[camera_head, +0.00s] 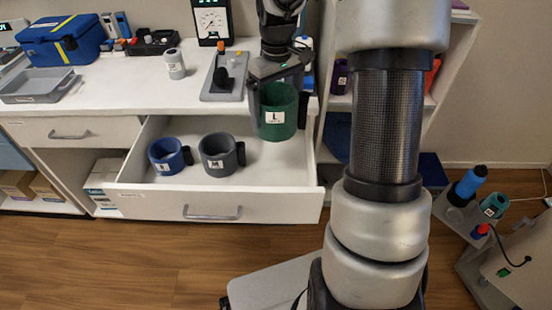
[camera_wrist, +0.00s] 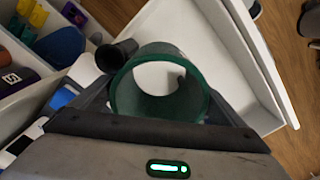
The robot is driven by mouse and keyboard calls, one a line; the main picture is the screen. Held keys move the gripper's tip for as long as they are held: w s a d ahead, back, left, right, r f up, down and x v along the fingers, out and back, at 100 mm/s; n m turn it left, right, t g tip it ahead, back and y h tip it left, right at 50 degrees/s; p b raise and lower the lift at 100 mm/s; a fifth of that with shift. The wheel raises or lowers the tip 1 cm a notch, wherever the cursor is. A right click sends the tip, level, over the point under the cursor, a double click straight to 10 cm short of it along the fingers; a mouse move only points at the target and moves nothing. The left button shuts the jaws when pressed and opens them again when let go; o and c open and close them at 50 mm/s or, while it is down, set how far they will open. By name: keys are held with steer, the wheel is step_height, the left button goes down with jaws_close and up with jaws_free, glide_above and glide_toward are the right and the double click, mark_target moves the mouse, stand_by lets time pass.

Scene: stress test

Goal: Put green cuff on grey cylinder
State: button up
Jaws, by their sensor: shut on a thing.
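The green cuff (camera_head: 268,130) is an open ring with a white label marked L. My gripper (camera_head: 278,108) is shut on it, with a finger on each side, and holds it upright at the right part of the open drawer. It seems raised off the drawer floor. In the wrist view the cuff (camera_wrist: 133,103) sits between the fingers of my gripper (camera_wrist: 155,110), and I look through its opening onto white. A small light grey cylinder (camera_head: 175,64) with a label stands on the counter; I cannot tell whether it is the task's cylinder.
The open white drawer (camera_head: 150,200) holds a blue cuff (camera_head: 165,157) and a dark grey cuff (camera_head: 217,156) marked M. On the counter are a blue case (camera_head: 60,42), a grey tray (camera_head: 38,86) and a gauge (camera_head: 211,22). A stand at right holds a blue cylinder (camera_head: 468,183).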

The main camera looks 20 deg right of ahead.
step_height(320, 180, down, 16)
steer(key=b, duration=0.3)
steer(key=shift+r, duration=0.1)
steer(key=shift+f, duration=0.3)
steer(key=o, duration=0.8)
steer(key=shift+o, duration=0.2)
steer(key=shift+b, duration=0.3)
